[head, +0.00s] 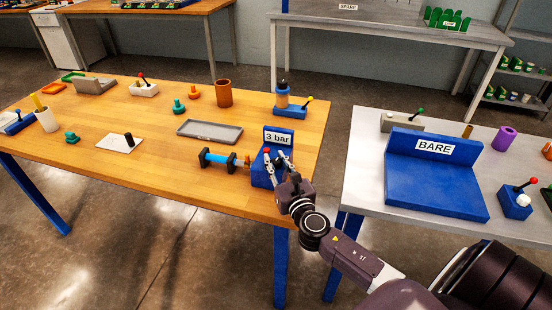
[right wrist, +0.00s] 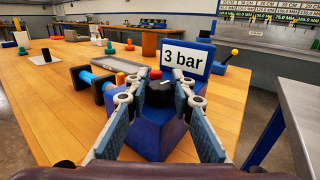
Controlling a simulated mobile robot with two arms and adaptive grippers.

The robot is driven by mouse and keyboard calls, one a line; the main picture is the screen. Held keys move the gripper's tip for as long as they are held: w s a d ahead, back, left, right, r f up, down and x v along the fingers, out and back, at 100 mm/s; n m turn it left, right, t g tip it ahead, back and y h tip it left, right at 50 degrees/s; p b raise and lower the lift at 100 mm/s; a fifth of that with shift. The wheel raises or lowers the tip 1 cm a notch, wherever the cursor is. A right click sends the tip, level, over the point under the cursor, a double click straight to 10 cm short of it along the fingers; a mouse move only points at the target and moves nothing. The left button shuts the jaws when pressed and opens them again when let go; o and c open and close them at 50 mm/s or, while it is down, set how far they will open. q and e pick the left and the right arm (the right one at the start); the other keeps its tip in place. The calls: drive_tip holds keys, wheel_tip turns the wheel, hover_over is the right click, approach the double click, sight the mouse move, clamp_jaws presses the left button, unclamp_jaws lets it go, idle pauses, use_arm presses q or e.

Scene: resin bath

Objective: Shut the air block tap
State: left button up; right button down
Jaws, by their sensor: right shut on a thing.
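The air block (head: 261,176) is a blue block at the right front corner of the wooden table, with a "3 bar" sign (head: 278,138) standing on it. In the right wrist view the block (right wrist: 152,138) carries a dark round tap knob (right wrist: 159,94) with a pale mark on top. My right gripper (head: 276,161) reaches over the block, and its fingers are shut on the tap knob from both sides. My left gripper is not in view.
A blue cylinder with black end plates (head: 224,160) lies just left of the block. A grey tray (head: 210,130) and a blue stand with a yellow-knobbed lever (head: 291,109) are behind. A gap separates the wooden table from the metal table (head: 363,145) holding the "BARE" block (head: 433,185).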

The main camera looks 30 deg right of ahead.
drive_tip(key=m+h, duration=0.1)
drive_tip(key=h, duration=0.1)
drive_tip(key=m+g+h+p, duration=0.1)
drive_tip(key=h, duration=0.1)
drive_tip(key=shift+a+r+m+g, duration=0.1)
drive_tip(key=shift+a+m+g, duration=0.05)
drive_tip(key=shift+m+g, duration=0.2)
drive_tip(key=shift+w+m+g+h, duration=0.1)
drive_tip(key=shift+m+g+h, duration=0.45)
drive_tip(key=shift+m+h, duration=0.5)
drive_tip(key=shift+m+g+h+b, duration=0.55)
drive_tip(key=shift+m+g+h, duration=0.35)
drive_tip(key=shift+h, duration=0.35)
drive_tip(key=m+g+h+b, duration=0.1)
drive_tip(key=m+g, duration=0.1)
drive_tip(key=g, duration=0.1)
drive_tip(key=m+g+h+b, duration=0.2)
drive_tip(key=shift+f+g+h, duration=0.2)
drive_tip(key=shift+g+h, duration=0.1)
drive_tip(key=shift+g, duration=0.1)
drive_tip(key=shift+r+m+g+h+b, duration=0.15)
drive_tip(key=shift+m+g+h+b, duration=0.35)
drive_tip(key=shift+m+g+b, duration=1.05)
drive_tip(key=shift+n+g, duration=0.25)
drive_tip(key=shift+g, duration=0.1)
drive_tip(key=c, duration=1.7)
unclamp_jaws()
drive_tip(key=shift+d, duration=0.2)
drive_tip(key=shift+o, duration=0.2)
